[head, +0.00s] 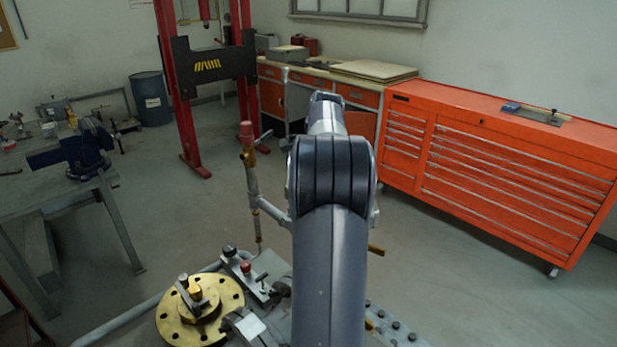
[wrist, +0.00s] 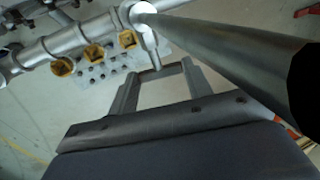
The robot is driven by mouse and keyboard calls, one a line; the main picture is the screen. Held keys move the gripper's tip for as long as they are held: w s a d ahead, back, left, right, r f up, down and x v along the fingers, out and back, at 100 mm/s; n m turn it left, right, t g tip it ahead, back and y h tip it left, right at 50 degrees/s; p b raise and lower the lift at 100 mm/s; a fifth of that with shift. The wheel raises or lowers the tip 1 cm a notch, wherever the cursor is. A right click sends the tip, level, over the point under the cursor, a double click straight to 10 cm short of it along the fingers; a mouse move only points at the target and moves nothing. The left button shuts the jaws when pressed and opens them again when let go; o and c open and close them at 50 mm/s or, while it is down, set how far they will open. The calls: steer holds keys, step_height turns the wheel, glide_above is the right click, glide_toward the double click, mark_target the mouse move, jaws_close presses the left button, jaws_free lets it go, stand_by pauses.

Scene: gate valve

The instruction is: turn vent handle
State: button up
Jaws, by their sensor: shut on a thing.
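In the wrist view my gripper (wrist: 158,74) reaches up from the bottom, its two dark fingers on either side of a short dark bar. A thin grey stem (wrist: 150,45) runs down from a large grey pipe (wrist: 230,55) to this bar. I take the bar to be the vent handle (wrist: 160,73); the gripper is shut on it. The exact contact is too small to make out. In the head view my arm hides the gripper and handle. An upright pipe with a red cap (head: 247,133) stands left of my arm.
A brass flange (head: 176,328) and bolted plates lie low in front. A workbench with a blue vise (head: 85,150) is at left. A red tool cabinet (head: 500,170) stands right. Floor between is clear.

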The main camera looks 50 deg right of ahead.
steer(key=shift+s+f+t+b, duration=0.1)
steer(key=shift+f+t+b, duration=0.25)
steer(key=shift+b, duration=0.35)
steer(key=shift+c, duration=0.4)
steer(key=shift+o, duration=0.2)
steer(key=shift+s+r+t+b, duration=0.1)
steer(key=shift+r+t+b, duration=0.15)
steer(key=shift+t+b, duration=0.25)
steer(key=shift+c, duration=0.2)
steer(key=o, duration=1)
steer(key=v, duration=1.1)
